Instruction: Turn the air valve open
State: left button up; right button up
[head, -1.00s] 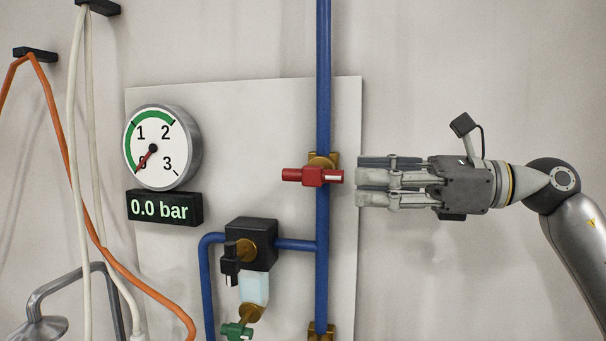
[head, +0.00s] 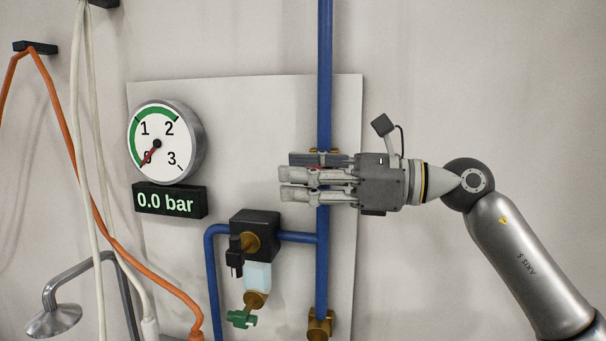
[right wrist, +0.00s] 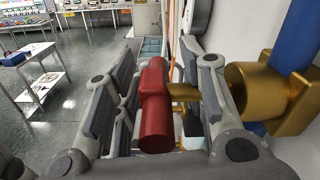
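The air valve's red handle (right wrist: 155,108) lies between the fingers of my right gripper (head: 286,178) in the right wrist view. The fingers stand on both sides of it with gaps, so the gripper is open around it. In the head view the fingers hide nearly all of the handle. The handle sits on a brass stem in front of the brass valve body (right wrist: 262,92) on the blue pipe (head: 324,75). The round gauge (head: 160,125) has its red needle at 0, and the display (head: 168,201) reads 0.0 bar. My left gripper is not in view.
Below left of the valve is a black regulator (head: 256,228) with a clear bowl and a green tap (head: 241,319). An orange hose (head: 120,256) and pale hoses hang at the left. The wall right of the panel is clear. A white table (right wrist: 38,75) stands farther off.

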jog(key=c, duration=0.4)
grip_shut()
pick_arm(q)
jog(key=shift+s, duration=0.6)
